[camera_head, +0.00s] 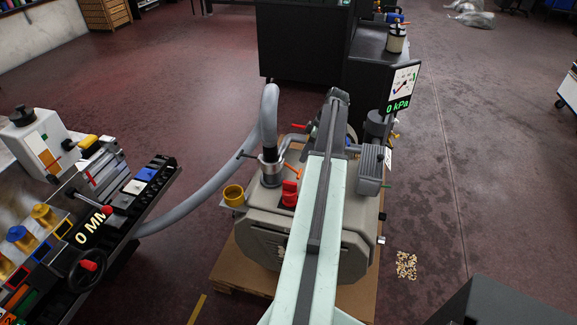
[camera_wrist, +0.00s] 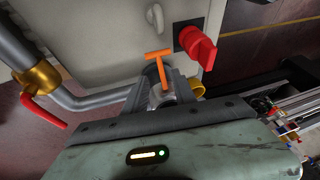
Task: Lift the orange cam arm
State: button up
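The orange cam arm (camera_wrist: 159,62) is a T-shaped orange bar near the middle of the wrist view. It stands above a grey cylindrical fitting (camera_wrist: 161,97), partly hidden by my wrist body. In the head view the cam arm (camera_head: 293,172) is a small orange shape beside the hose coupling (camera_head: 271,165). My gripper is at the far end of my pale green arm, around the dark tip (camera_head: 336,97) in the head view. Contact with the cam arm is not visible.
A red knob (camera_head: 289,193) stands close to the cam arm, on the grey pump housing (camera_head: 335,240). A red valve lever (camera_wrist: 42,110) is at the left of the wrist view. A thick grey hose (camera_head: 205,200) runs left. A control bench (camera_head: 65,215) stands at left.

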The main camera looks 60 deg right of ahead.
aim_at(292, 168)
jog(key=b+x, duration=0.7)
jog(key=x, duration=0.1)
jog(key=shift+w, duration=0.2)
jog(key=shift+r, duration=0.1)
jog(key=shift+c, duration=0.3)
grip_shut()
dwell(0.7)
